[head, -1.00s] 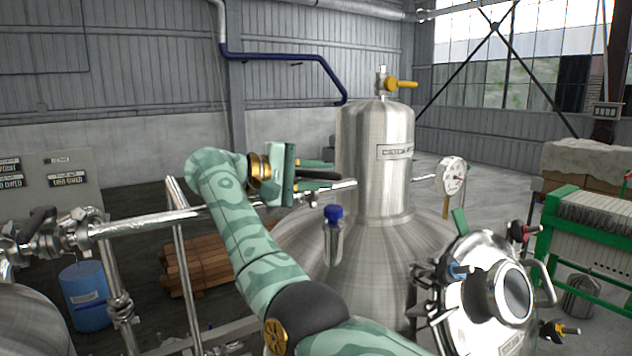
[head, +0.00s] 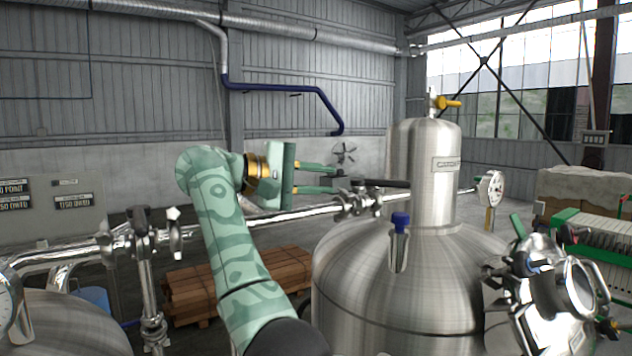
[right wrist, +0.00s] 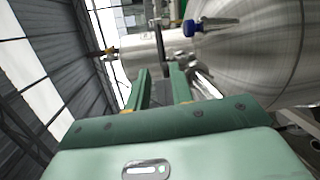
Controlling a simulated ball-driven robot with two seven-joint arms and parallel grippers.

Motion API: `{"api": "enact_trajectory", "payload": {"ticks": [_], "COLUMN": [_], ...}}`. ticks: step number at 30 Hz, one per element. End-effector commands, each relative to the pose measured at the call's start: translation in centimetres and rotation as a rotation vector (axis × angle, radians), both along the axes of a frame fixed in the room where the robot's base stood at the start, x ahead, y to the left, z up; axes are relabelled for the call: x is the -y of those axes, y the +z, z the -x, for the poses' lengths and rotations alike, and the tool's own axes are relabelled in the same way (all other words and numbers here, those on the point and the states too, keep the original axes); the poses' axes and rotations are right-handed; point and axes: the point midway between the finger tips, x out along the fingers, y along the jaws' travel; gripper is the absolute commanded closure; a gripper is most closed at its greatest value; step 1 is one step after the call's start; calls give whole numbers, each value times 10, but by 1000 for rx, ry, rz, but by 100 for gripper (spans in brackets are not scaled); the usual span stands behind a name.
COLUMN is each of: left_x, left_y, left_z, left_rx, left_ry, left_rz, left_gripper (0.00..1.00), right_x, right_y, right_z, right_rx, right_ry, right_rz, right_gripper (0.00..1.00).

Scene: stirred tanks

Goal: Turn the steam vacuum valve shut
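A metal valve (head: 358,203) with a dark lever (head: 385,184) sits on the horizontal pipe running to the tall steel tank's dome (head: 425,185). I take it for the steam vacuum valve, though I see no label on it. The lever points right, roughly along the pipe. My right gripper (head: 340,181) is just left of the valve, its two green fingers apart and pointing at it. I cannot tell whether they touch it. In the right wrist view the fingers (right wrist: 158,88) are also apart, with nothing clearly held between them. My left gripper is not in view.
A blue-handled fitting (head: 400,223) stands on the tank shoulder, right of the valve. A dark spoked wheel (head: 345,153) shows behind the fingers. Timber (head: 240,283) lies below.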

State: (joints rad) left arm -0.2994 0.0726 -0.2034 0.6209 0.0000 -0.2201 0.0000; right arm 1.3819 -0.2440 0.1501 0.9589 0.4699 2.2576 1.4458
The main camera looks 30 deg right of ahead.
Motion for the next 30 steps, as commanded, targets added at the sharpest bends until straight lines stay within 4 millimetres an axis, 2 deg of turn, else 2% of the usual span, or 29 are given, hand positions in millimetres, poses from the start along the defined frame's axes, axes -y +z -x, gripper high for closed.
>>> {"api": "enact_trajectory", "payload": {"ticks": [1, 2, 4, 5, 7, 8, 10, 12, 14, 16, 19, 23, 30], "left_x": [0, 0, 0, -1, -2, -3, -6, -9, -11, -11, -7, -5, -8], "left_y": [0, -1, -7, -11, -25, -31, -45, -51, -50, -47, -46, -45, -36], "left_z": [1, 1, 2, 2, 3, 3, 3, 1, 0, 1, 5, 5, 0], "left_rx": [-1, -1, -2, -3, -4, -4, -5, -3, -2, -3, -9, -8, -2], "left_ry": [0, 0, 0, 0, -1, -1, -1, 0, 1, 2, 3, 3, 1], "left_rz": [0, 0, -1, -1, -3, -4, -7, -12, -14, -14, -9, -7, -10], "left_gripper": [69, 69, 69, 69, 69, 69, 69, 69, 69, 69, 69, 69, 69], "right_x": [0, 0, 6, 13, 45, 63, 102, 125, 132, 127, 123, 129, 158], "right_y": [1, 3, 16, 25, 50, 59, 74, 83, 88, 88, 88, 83, 56], "right_z": [0, 1, 7, 13, 35, 46, 66, 74, 70, 59, 53, 48, 28], "right_rx": [2, 8, 47, 77, 212, 315, 654, 980, 1188, 1322, 1414, 1431, 1428], "right_ry": [0, 0, -12, -26, -43, -39, -18, -3, -5, -14, -42, -59, -61], "right_rz": [0, 0, -1, -8, -86, -149, -324, -489, -604, -688, -726, -723, -721], "right_gripper": [91, 99, 100, 100, 100, 100, 100, 100, 100, 100, 100, 100, 100]}}
